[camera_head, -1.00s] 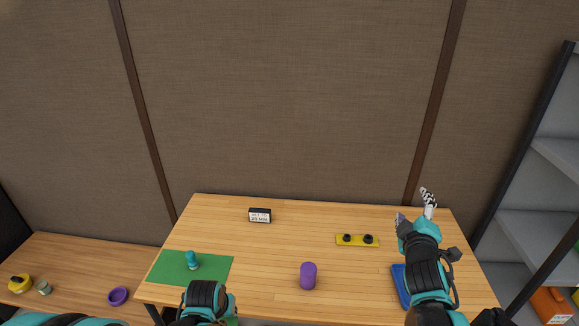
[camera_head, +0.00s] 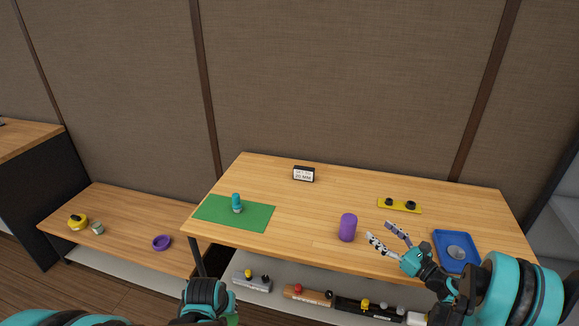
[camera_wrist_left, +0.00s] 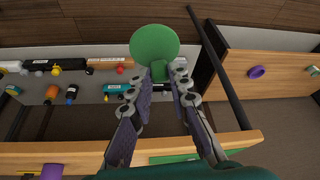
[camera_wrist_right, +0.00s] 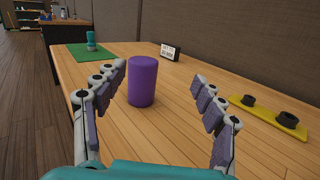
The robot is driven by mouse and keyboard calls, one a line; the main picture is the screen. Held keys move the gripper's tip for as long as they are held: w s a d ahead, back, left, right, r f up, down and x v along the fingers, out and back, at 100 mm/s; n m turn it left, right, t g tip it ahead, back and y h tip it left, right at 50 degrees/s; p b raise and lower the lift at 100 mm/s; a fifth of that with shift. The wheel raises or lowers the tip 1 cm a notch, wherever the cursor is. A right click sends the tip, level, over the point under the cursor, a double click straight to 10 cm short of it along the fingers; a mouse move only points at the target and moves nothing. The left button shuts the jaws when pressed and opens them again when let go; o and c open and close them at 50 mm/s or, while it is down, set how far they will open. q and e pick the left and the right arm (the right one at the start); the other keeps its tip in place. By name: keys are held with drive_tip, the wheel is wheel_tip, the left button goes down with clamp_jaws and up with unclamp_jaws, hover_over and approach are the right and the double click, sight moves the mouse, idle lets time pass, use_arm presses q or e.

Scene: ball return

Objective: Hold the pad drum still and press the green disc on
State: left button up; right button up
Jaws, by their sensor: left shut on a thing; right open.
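A purple upright cylinder (camera_head: 348,227), which I take to be the pad drum, stands on the wooden table. In the right wrist view the purple cylinder (camera_wrist_right: 141,80) stands ahead, between the open fingers as seen from there. My right gripper (camera_head: 382,234) is open and empty, just right of it, with no contact visible. My left gripper (camera_wrist_left: 164,78) is shut on the small green block under the green disc (camera_wrist_left: 154,44), holding it in front of the table's near edge. In the head view the left fingers are hidden behind my wrist.
A teal-topped piece (camera_head: 237,203) stands on a green mat (camera_head: 262,217) at the left. A small sign (camera_head: 304,174) stands at the back. A yellow plate with black knobs (camera_head: 399,205) and a blue tray (camera_head: 440,239) lie right. A lower shelf (camera_head: 271,272) holds several tools.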

use_arm(q)
drive_tip(key=shift+s+a+f, duration=0.35)
drive_tip(key=shift+s, duration=0.05)
use_arm(e)
drive_tip(key=n+g, duration=0.1)
drive_tip(key=n, duration=0.1)
approach(348, 225)
drive_tip(key=d+f, duration=0.1)
drive_tip(key=w+d+f, duration=0.1)
drive_tip(key=shift+w+d+f+y, duration=0.2)
drive_tip(key=shift+d+f+y, duration=0.1)
drive_tip(key=shift+y, duration=0.1)
drive_tip(key=shift+a+f, duration=0.15)
use_arm(q)
wheel_tip(348, 225, up, 3)
drive_tip(key=shift+f+p, duration=0.15)
drive_tip(key=shift+p, duration=1.05)
use_arm(e)
drive_tip(key=x, duration=1.1)
drive_tip(key=shift+w+a, duration=0.25)
drive_tip(key=shift+w, duration=0.05)
drive_tip(key=c, duration=1.4)
drive_tip(key=shift+c, duration=0.2)
